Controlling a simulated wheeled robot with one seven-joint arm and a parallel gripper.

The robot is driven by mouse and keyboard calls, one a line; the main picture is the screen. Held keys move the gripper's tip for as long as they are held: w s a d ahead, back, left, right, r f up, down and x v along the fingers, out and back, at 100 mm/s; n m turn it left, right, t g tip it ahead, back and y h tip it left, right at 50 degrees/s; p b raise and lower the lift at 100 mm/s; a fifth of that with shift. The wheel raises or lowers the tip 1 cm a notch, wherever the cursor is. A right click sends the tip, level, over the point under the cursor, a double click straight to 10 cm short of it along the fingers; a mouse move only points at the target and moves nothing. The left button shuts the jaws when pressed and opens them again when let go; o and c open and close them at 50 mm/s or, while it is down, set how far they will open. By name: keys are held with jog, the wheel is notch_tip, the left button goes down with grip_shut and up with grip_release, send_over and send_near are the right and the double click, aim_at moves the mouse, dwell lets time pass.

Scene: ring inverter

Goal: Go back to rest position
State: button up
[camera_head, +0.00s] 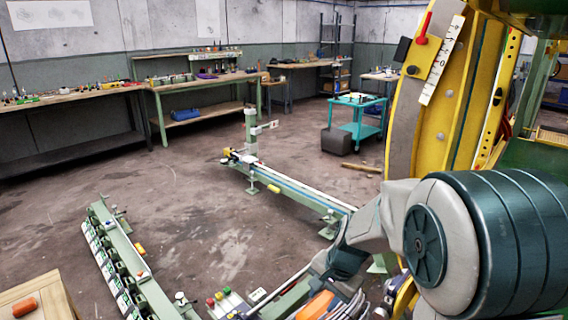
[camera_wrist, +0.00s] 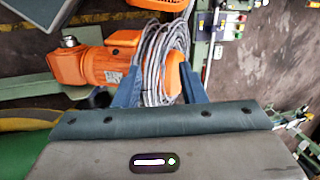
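My gripper (camera_wrist: 160,78) shows in the wrist view with its two blue fingers spread apart. I see nothing held between them. A grey cable coil (camera_wrist: 158,52) and an orange motor (camera_wrist: 88,66) lie beyond and below the fingers; whether the fingers touch the coil I cannot tell. In the head view my arm reaches from the right edge toward the lower middle, and my gripper is not clearly visible there. The large yellow ring (camera_head: 405,125) of the inverter stands just behind my arm.
A green rail (camera_head: 285,185) runs along the floor beyond my arm. A green conveyor frame (camera_head: 120,250) stands at lower left, near a wooden table (camera_head: 48,290). A teal cart (camera_head: 358,115) and workbenches (camera_head: 205,82) stand farther back. The floor between is mostly clear.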

jog(key=s+d+r+n+h+p, duration=0.1)
jog(key=s+r+n+p, duration=0.3)
jog(key=s+r, duration=0.4)
jog(key=s+d+r+n+t+h+p, duration=0.1)
jog(key=s+d+r+n+p, duration=0.2)
jog(key=s+r, duration=0.5)
notch_tip(320, 180, up, 2)
jog(key=shift+s+d+r+n+p, duration=0.2)
jog(key=shift+d+n+p, duration=0.2)
jog(key=shift+d+p, duration=0.4)
